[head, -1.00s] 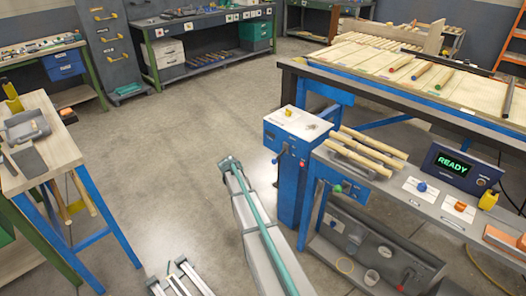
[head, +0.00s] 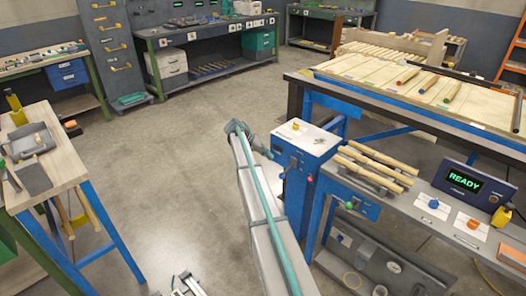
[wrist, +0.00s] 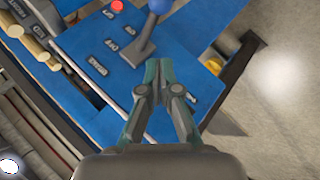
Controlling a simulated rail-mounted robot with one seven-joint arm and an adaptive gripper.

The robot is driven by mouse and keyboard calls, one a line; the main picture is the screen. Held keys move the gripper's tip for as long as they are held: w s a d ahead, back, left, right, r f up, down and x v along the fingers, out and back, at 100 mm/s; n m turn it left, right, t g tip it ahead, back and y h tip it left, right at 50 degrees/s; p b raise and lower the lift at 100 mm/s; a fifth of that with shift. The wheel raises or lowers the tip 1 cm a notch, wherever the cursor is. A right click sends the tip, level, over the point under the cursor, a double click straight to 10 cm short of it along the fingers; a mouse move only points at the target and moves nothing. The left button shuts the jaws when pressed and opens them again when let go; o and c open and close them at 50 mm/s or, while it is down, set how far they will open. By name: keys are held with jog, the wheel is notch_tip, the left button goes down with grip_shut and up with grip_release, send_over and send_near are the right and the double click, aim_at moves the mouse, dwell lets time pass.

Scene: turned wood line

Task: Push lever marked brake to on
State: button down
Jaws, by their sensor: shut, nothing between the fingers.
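The lever (wrist: 147,35) stands on a blue panel (wrist: 75,40) in the wrist view, with a grey shaft and a blue ball knob (wrist: 158,5) cut by the top edge. Small dark labels lie on the panel beside it, too blurred to read surely. My gripper (wrist: 158,64) is shut and empty. Its tips appear just below the lever's base in the picture; contact cannot be told. In the head view my gripper (head: 239,128) is left of the blue cabinet (head: 300,160), whose front carries small controls.
A red button (wrist: 118,5) is near the lever. In the head view, wooden spindles (head: 372,165) lie on the bench right of the cabinet, beside a display reading READY (head: 463,180). A wood-topped table (head: 50,160) stands left. Open floor (head: 170,150) lies between.

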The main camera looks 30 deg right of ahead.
aim_at(286, 171)
jog(key=s+d+f+p, duration=0.2)
jog(key=s+f, duration=0.2)
jog(key=f, duration=0.2)
jog(key=shift+s, duration=0.25)
jog(key=shift+d, duration=0.15)
